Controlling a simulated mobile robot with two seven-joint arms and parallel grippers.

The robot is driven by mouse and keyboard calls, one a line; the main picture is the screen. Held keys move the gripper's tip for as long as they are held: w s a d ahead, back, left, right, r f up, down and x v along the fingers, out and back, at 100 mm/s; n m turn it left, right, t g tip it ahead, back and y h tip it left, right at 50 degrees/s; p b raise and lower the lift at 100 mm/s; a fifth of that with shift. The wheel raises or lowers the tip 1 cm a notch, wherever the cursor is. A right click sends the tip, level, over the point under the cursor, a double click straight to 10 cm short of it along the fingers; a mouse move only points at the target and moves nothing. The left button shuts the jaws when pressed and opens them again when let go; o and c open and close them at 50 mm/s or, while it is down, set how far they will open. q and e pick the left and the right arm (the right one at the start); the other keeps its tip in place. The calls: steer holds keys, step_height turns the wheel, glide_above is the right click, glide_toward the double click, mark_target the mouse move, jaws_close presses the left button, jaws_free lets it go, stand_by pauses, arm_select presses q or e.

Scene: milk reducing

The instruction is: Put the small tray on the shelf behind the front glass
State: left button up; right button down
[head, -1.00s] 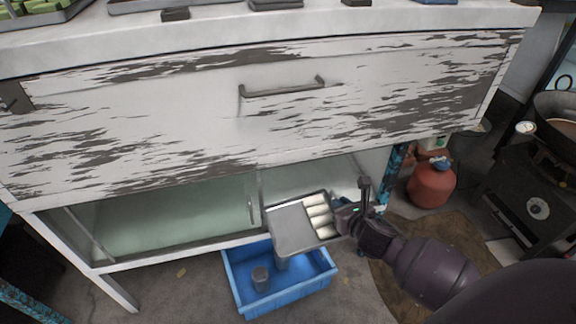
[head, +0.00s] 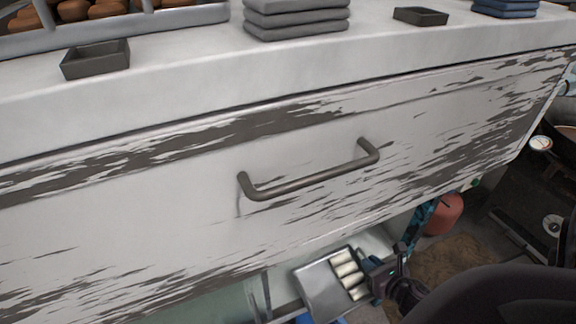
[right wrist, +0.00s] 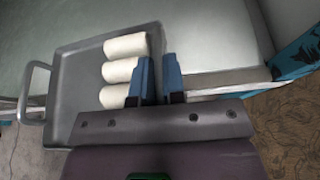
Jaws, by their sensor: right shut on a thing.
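The small grey tray (head: 319,288) carries three white rolls (head: 347,270) along its right side. It shows low in the head view, under the drawer front at the right opening of the shelf (head: 372,247). My right gripper (head: 376,278) is shut on the right edge of the tray. In the right wrist view the blue fingers (right wrist: 160,82) straddle that edge beside the rolls, with the tray (right wrist: 75,100) to their left. The front glass (head: 215,304) is left of the tray, largely hidden by the drawer. My left gripper is out of view.
The worn white drawer front (head: 150,215) overhangs the shelf. A blue crate (head: 330,321) barely shows below. A red gas bottle (head: 445,214) stands at right.

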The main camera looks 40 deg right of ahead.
steer(key=shift+w+d, duration=0.15)
steer(key=w+d, duration=0.1)
steer(key=w, duration=0.4)
steer(key=w+d+b, duration=0.1)
steer(key=w+d, duration=0.1)
steer(key=w, duration=0.4)
steer(key=w+d+b, duration=0.1)
steer(key=w+d, duration=0.1)
steer(key=w, duration=0.3)
steer(key=shift+w+f, duration=0.1)
steer(key=shift+w, duration=0.35)
steer(key=shift+d+f, duration=0.1)
step_height(320, 180, down, 3)
steer(key=shift+f+b, duration=0.1)
steer(key=shift+b, duration=0.8)
steer(key=shift+f, duration=0.15)
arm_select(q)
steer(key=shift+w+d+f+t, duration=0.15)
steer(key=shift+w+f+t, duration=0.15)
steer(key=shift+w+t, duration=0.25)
arm_select(e)
steer(key=shift+w+r, duration=0.1)
steer(key=shift+r, duration=0.1)
steer(key=shift+f, duration=0.1)
